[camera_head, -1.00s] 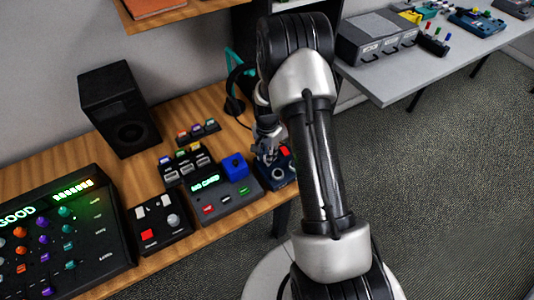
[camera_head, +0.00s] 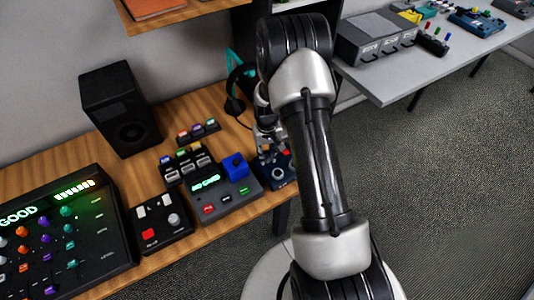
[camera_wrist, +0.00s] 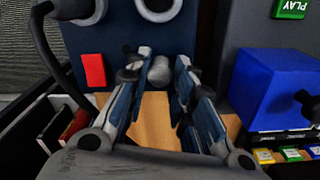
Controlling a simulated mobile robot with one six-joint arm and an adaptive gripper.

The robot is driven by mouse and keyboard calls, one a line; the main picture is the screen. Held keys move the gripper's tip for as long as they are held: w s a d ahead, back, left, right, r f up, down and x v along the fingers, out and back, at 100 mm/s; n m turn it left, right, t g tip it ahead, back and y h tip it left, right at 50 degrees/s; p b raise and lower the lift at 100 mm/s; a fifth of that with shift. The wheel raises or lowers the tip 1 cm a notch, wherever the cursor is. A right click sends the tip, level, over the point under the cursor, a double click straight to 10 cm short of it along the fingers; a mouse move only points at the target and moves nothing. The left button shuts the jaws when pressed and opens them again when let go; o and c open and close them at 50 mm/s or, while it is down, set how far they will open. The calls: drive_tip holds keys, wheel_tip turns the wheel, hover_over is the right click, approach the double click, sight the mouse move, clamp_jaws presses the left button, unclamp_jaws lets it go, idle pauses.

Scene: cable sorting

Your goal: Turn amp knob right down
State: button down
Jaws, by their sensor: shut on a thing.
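A dark blue box (camera_head: 280,178) with a red button sits at the right end of the wooden desk, and my gripper (camera_head: 268,156) reaches down over it. In the wrist view, a grey round knob (camera_wrist: 158,70) on the blue box (camera_wrist: 112,48) is between the fingertips of my gripper (camera_wrist: 158,72), which is shut on it. The red button (camera_wrist: 93,70) is to the left of the knob. The knob's pointer cannot be made out, and my fingers hide the knob in the head view.
A grey device (camera_head: 228,196) with a blue cube (camera_head: 235,166) stands close to the left of the box. Other consoles and a black speaker (camera_head: 119,110) stand further left. Headphones (camera_head: 235,103) are behind. Wooden desk shows between the box and the devices.

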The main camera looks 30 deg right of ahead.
sight(267, 157)
drive_tip(key=n, duration=0.3)
drive_tip(key=shift+n, duration=2.2)
drive_tip(key=c, duration=1.3)
unclamp_jaws()
drive_tip(key=shift+c, duration=0.2)
wheel_tip(267, 157, up, 12)
